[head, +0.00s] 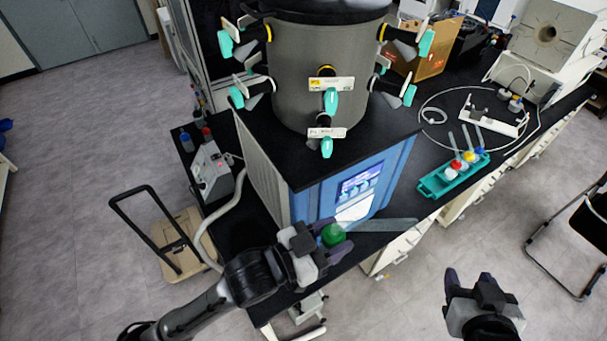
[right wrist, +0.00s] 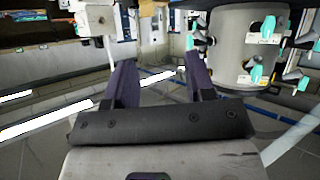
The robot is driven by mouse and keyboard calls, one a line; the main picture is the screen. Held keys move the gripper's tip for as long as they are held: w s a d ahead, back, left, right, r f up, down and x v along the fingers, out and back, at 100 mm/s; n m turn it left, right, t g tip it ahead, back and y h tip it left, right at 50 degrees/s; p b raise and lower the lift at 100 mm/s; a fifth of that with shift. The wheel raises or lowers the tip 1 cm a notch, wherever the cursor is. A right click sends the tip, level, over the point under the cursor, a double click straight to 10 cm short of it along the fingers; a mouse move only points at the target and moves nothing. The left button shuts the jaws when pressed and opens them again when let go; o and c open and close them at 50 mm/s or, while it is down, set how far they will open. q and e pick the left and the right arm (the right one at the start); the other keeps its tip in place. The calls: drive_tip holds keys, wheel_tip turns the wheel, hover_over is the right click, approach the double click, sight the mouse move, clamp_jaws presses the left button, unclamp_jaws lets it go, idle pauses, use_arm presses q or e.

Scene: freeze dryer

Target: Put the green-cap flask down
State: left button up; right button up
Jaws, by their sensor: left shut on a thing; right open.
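The green-cap flask (head: 333,235) is in the jaws of my left gripper (head: 325,243), in front of the blue front of the freeze dryer (head: 340,105). Its green cap shows between the fingers. A long, pale, see-through part (head: 382,225) reaches right from the cap, lying about level in the picture. I cannot tell its height above the black bench. My right gripper (head: 470,278) is open and empty, over the floor at the lower right. Its two spread fingers show in the right wrist view (right wrist: 157,75) with nothing between them.
A teal rack (head: 435,187) on the bench at the right holds flasks with red, yellow and blue caps. Valves with teal handles (head: 331,102) ring the dryer's drum. A grey control box (head: 211,171) and a cart (head: 172,255) stand at the left.

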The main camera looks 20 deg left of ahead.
drive_tip(key=w+a+r+n+t+y, duration=0.15)
drive_tip(key=a+r, duration=0.25)
drive_tip(key=r, duration=0.5)
drive_tip(key=a+r+n+t+y, duration=0.2)
drive_tip(key=a+r, duration=0.2)
drive_tip(key=r, duration=0.4)
drive_tip(key=w+a+r+n+t+y, duration=0.15)
drive_tip(key=a+r, duration=0.25)
drive_tip(key=r, duration=0.5)
drive_tip(key=s+a+r+n+g+y, duration=0.2)
drive_tip(key=s+a+r+n, duration=0.35)
drive_tip(key=a, duration=0.35)
drive_tip(key=s+a+r+n+g+y, duration=0.1)
drive_tip(key=s+a+r+n+y, duration=0.1)
drive_tip(key=s+a+r+n, duration=0.5)
drive_tip(key=w+a+f+g+h, duration=0.1)
drive_tip(key=w+a+f, duration=0.15)
drive_tip(key=a, duration=0.45)
drive_tip(key=m+g+h, duration=0.2)
drive_tip(key=g+h, duration=1)
drive_tip(key=h, duration=0.2)
approach(332, 226)
drive_tip(key=x, duration=0.8)
drive_tip(key=shift+w+d+r, duration=0.1)
drive_tip(key=shift+w+d, duration=0.1)
drive_tip(key=shift+d, duration=0.15)
